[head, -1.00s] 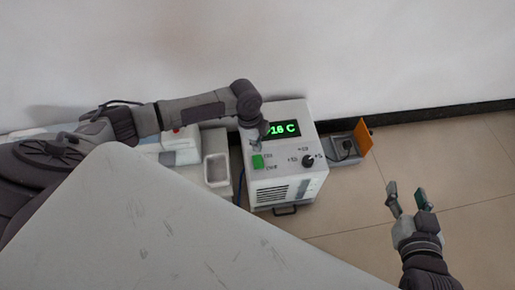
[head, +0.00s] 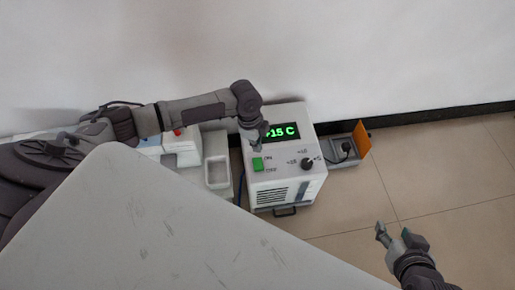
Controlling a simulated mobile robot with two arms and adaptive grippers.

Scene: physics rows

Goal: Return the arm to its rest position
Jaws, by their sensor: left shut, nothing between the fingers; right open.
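My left gripper (head: 257,143) is over the top of a white box-shaped unit (head: 292,187), just above its green switch (head: 258,164). The gripper is shut with nothing in it; I cannot tell whether it touches the panel. My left arm reaches in from the left and partly covers the green display (head: 282,132), which reads about 15 C. A black knob (head: 307,163) sits right of the switch. My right gripper (head: 393,234) is open and empty at the lower right, over the floor.
A grey socket box (head: 345,151) with a black plug and raised orange lid (head: 362,138) stands right of the unit. A white tray-like holder (head: 217,171) stands left of it. The wall (head: 330,50) is behind. Tiled floor (head: 450,170) at the right is clear.

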